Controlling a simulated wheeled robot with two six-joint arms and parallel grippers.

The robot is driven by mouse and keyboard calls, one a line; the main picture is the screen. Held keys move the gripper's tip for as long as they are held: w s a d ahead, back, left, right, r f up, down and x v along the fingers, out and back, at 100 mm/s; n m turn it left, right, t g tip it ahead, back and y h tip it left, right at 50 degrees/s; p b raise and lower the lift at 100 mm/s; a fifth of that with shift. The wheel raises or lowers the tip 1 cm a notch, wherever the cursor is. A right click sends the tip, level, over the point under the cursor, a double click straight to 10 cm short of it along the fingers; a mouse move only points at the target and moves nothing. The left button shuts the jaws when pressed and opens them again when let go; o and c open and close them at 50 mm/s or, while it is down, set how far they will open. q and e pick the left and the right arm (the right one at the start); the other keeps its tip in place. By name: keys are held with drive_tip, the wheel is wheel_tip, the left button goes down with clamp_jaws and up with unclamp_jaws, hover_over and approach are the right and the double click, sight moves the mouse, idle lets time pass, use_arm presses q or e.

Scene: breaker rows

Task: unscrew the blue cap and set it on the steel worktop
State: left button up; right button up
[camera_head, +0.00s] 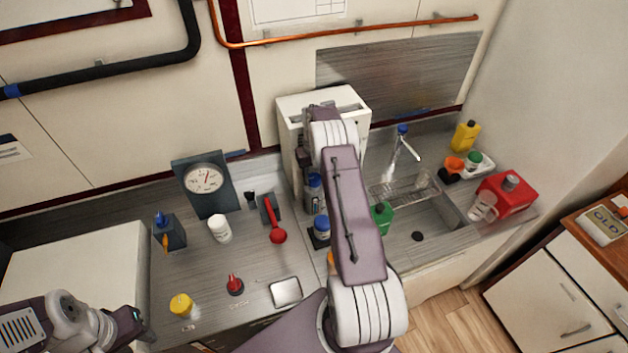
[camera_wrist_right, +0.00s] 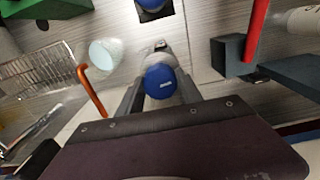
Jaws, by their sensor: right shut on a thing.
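The blue cap (camera_head: 313,180) sits on a bottle that stands upright on the steel worktop (camera_head: 262,262), in front of the white box. In the wrist view the cap (camera_wrist_right: 160,81) lies between the two fingers of my right gripper (camera_wrist_right: 158,88), which is shut on it. In the head view my right gripper (camera_head: 304,168) is partly hidden by its own arm. A second blue-capped bottle (camera_head: 321,228) stands nearer in a dark holder. My left gripper (camera_head: 130,322) is at the lower left, away from the bottles; its fingers do not show clearly.
The white box (camera_head: 293,104) stands behind the bottle. Bare worktop shows between the jar and the red-topped item (camera_head: 235,286).

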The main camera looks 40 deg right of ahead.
sight(314, 177)
idle(0.3)
drive_tip(key=shift+r+p, duration=1.75)
drive_tip(key=shift+r, duration=0.8)
drive_tip(key=shift+f, duration=0.15)
